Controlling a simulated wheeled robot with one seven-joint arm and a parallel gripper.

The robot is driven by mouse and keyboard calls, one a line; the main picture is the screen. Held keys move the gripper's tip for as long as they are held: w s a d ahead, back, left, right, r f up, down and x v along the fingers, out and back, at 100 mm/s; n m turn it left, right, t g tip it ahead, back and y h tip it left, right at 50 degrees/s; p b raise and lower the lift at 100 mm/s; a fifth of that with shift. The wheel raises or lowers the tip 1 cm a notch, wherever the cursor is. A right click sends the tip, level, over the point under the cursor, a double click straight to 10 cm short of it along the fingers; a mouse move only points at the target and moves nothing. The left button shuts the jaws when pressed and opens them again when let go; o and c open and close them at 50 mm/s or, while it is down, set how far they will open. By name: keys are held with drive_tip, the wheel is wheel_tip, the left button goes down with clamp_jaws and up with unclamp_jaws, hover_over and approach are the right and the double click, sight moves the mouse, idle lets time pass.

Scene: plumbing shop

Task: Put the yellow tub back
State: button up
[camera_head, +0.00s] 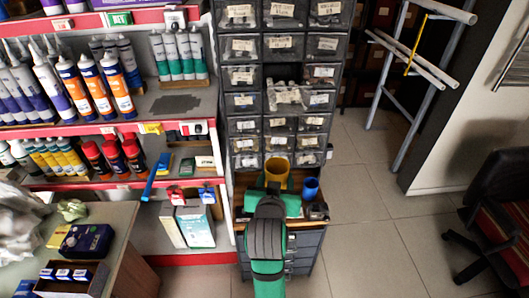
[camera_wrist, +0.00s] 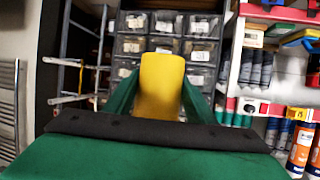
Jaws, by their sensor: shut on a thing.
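The yellow tub (camera_head: 277,168) is in front of the lower drawers of the dark drawer cabinet, above its wooden ledge, in the head view. My gripper (camera_head: 276,185) is shut on it from the near side. In the wrist view the tub (camera_wrist: 161,85) stands upright between my two green fingers (camera_wrist: 160,100). My gripper and arm hide the tub's lower part in the head view, so I cannot tell whether it touches the ledge.
A blue cup (camera_head: 310,188) stands on the ledge (camera_head: 319,219) just right of the tub. The drawer cabinet (camera_head: 285,98) rises behind. Red-edged shelves with tubes (camera_head: 102,85) are on the left. The tiled floor at right (camera_head: 365,200) is clear up to a chair (camera_head: 500,215).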

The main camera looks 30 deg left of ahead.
drive_tip(key=s+d+f+m+h, duration=0.1)
drive_tip(key=d+f, duration=0.6)
drive_tip(key=f, duration=0.6)
drive_tip(key=s+d+f+m+h, duration=0.1)
drive_tip(key=d+f, duration=0.6)
drive_tip(key=f, duration=0.7)
drive_tip(key=s+d+f+m+h, duration=0.1)
drive_tip(key=d+f, duration=0.6)
drive_tip(key=f, duration=0.7)
drive_tip(key=shift+s+d+m+t+h, duration=0.35)
drive_tip(key=shift+s+h, duration=0.45)
drive_tip(key=shift+s, duration=0.45)
drive_tip(key=shift+s+f, duration=0.1)
